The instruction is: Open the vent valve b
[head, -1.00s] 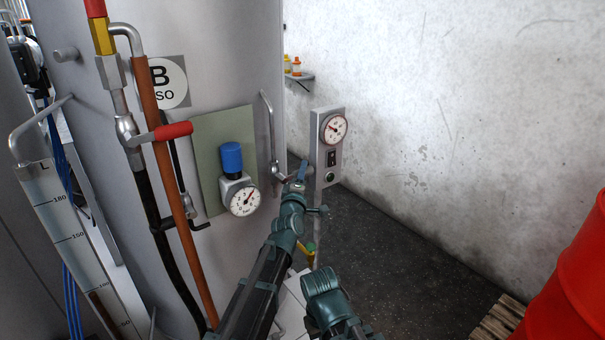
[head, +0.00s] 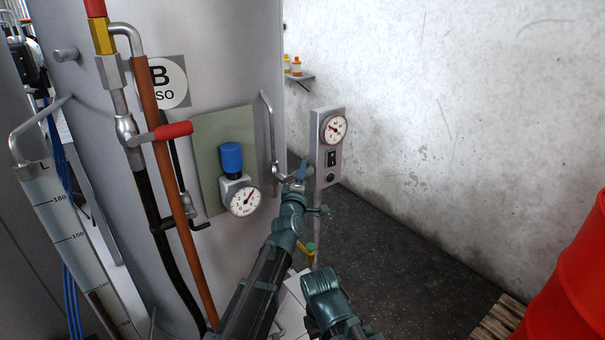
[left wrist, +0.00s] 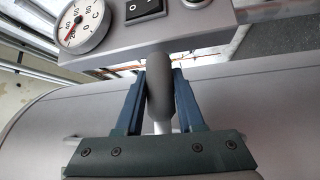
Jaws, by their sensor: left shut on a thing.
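My left gripper (head: 301,172) is at the right edge of the big grey tank, beside a small gauge panel. In the left wrist view its blue fingers (left wrist: 159,95) are shut on a rounded grey handle (left wrist: 159,88) with a pale stem below it. No label shows on this handle, so I cannot tell from the pictures whether it belongs to vent valve b. In the head view the gripper largely hides the handle. My right gripper is not in view.
The tank (head: 225,60) carries a "B ISO" sign (head: 166,82), a red-handled lever (head: 173,131) on pipes and a blue-capped regulator (head: 232,158). The gauge panel (head: 329,150) stands close to the gripper. A red drum (head: 570,290) is at right; dark floor (head: 410,260) between is clear.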

